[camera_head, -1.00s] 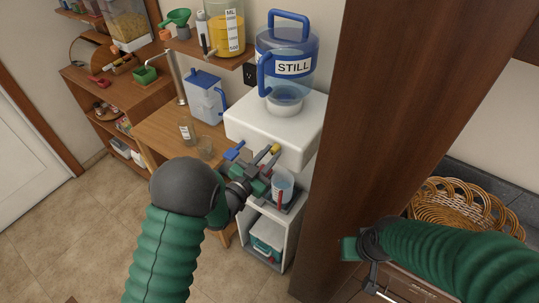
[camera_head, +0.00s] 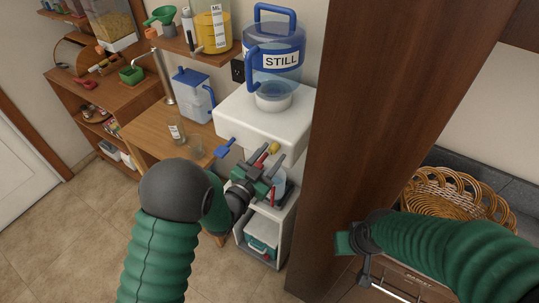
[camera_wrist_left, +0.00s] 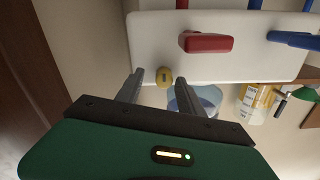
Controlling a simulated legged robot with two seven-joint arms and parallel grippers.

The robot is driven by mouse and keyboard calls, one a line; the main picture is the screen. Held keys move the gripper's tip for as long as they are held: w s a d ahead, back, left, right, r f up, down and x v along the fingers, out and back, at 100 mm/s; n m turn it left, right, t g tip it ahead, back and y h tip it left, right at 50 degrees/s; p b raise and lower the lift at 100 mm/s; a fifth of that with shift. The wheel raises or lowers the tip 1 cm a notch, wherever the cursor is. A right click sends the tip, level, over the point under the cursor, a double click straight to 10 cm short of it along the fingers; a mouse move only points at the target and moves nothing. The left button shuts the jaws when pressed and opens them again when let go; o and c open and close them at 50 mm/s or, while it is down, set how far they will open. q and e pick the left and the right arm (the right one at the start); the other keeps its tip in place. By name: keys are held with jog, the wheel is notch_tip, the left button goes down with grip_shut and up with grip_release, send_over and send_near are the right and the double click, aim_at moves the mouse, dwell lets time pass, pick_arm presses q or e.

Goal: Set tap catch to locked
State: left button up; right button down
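The white dispenser (camera_head: 262,118) has a red tap lever (camera_wrist_left: 208,42), a blue tap lever (camera_head: 224,148) and a small round yellow catch (camera_wrist_left: 164,76) on its front. The catch also shows in the head view (camera_head: 274,148). My left gripper (camera_head: 268,158) is at the dispenser's front. In the left wrist view its fingers (camera_wrist_left: 158,76) are apart, with the yellow catch showing between them and nothing held. Whether a finger touches the catch I cannot tell. My right gripper (camera_head: 365,262) hangs low by the wooden panel; its fingers do not show clearly.
A blue STILL bottle (camera_head: 284,60) sits on the dispenser. A clear cup (camera_head: 279,180) is below the taps on a grey stand. A blue-lidded pitcher (camera_head: 191,94) and glasses stand on the wooden table. A tall brown panel (camera_head: 385,110) and a wicker basket (camera_head: 450,203) are at right.

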pick_arm(q)
jog(key=shift+s+a+f, duration=0.1)
jog(key=p+v, duration=0.4)
jog(key=v, duration=1.2)
jog(key=shift+s+p, duration=0.25)
jog(key=shift+p, duration=0.05)
